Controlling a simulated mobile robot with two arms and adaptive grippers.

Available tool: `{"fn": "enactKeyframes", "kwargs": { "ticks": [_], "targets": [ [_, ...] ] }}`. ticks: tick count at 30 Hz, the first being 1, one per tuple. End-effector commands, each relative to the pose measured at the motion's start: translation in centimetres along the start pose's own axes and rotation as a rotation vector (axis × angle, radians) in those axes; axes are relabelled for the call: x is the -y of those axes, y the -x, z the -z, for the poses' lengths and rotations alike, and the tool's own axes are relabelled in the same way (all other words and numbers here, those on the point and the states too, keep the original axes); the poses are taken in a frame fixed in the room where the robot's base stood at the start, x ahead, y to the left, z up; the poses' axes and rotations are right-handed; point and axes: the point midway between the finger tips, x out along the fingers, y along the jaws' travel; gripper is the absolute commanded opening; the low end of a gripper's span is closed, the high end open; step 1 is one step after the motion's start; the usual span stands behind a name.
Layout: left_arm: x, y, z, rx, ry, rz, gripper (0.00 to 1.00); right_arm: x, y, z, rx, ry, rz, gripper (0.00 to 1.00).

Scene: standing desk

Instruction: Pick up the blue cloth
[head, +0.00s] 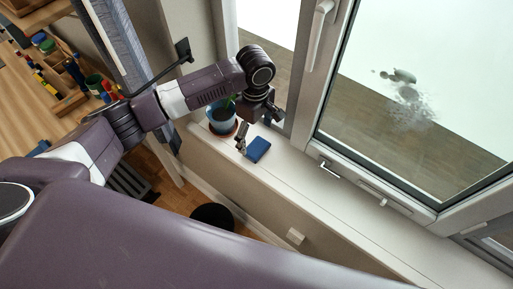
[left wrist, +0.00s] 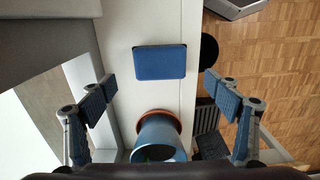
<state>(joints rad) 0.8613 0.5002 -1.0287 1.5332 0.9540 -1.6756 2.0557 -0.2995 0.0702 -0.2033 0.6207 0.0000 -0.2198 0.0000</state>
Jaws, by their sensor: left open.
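The blue cloth (head: 258,149) is a small folded rectangle lying flat on the white windowsill. It also shows in the left wrist view (left wrist: 160,62), at the upper middle. My left gripper (head: 256,132) is above the sill close to the cloth. My right gripper is in neither view.
A blue plant pot (head: 221,117) on a terracotta saucer (left wrist: 178,122) stands on the sill beside the cloth, near my left gripper. The window (head: 400,110) has a dirty smudge. The sill (head: 330,207) is clear to the right. A dark round object (head: 212,216) is on the floor.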

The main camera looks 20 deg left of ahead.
Motion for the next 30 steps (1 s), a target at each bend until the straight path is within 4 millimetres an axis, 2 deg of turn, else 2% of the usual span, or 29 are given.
{"fn": "enactKeyframes", "kwargs": {
  "ticks": [8,12,21,30],
  "targets": [
    [0.2,-3.5,-0.5,0.000,-0.003,0.002,0.82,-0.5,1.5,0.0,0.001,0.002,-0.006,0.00],
    [0.1,-5.4,-0.5,0.000,-0.004,0.000,0.82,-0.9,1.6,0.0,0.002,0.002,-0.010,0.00],
    [0.1,-5.9,-0.5,0.000,-0.005,-0.002,0.82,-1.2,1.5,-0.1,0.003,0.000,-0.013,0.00],
    [0.1,-5.9,-0.5,0.000,-0.005,-0.002,0.49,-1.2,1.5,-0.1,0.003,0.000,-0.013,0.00]
  ]
}}
